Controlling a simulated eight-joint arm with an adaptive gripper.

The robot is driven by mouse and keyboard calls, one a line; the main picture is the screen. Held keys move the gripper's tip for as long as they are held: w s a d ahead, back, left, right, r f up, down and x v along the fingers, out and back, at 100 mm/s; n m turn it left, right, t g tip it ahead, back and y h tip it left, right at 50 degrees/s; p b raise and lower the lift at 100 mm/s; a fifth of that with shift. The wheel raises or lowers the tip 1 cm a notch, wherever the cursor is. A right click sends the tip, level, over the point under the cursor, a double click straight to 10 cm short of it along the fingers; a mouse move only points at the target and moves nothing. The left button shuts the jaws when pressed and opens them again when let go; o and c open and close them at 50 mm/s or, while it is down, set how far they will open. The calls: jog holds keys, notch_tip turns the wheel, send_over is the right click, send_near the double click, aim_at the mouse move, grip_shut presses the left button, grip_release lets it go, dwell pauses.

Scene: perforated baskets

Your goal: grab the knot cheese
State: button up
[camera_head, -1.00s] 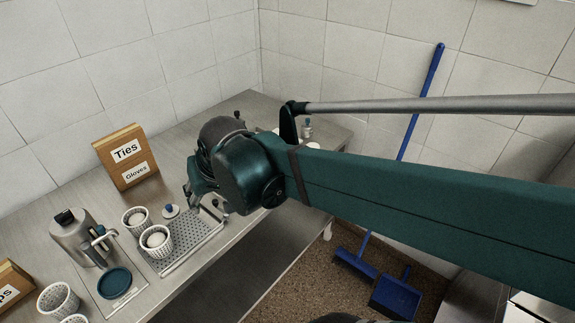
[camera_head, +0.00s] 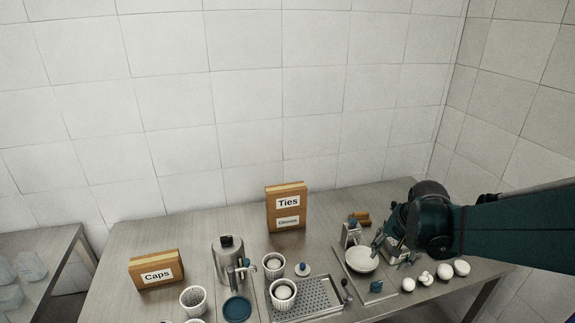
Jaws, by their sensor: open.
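The knot cheese looks to be the small white lumpy piece (camera_head: 426,278) near the right front edge of the steel table, in a row with smooth round white balls. It is small in the picture, so its knot shape is only partly clear. My gripper (camera_head: 389,251) is open, with its fingers near a white bowl, to the left of and farther back than the lumpy piece. Whether the fingers touch the bowl cannot be told. I see nothing between them.
White balls (camera_head: 461,268) flank the lumpy piece. The white bowl (camera_head: 361,259), a grater (camera_head: 351,234) and a perforated tray (camera_head: 309,298) stand to the left. Perforated baskets (camera_head: 283,293), a steel machine (camera_head: 228,262) and boxes (camera_head: 286,208) are farther left.

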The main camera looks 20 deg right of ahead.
jog(key=d+f+m+p, duration=0.2)
jog(key=d+m+p, duration=0.1)
jog(key=d, duration=0.5)
jog(key=m+g+p, duration=0.1)
jog(key=m+p, duration=0.2)
jog(key=p, duration=0.1)
send_over(428, 276)
jog(key=s, duration=0.1)
jog(key=f, duration=0.2)
jog(key=shift+s+a+f+y, duration=0.15)
jog(key=shift+a+f+y, duration=0.15)
jog(key=shift+a+y, duration=0.1)
jog(key=shift+s+d+f, duration=0.25)
jog(key=shift+d+f, duration=0.05)
jog(key=shift+d, duration=0.15)
jog(key=shift+f, duration=0.2)
jog(key=shift+x, duration=1.15)
jog(key=shift+f, duration=0.15)
jog(key=shift+x, duration=2.45)
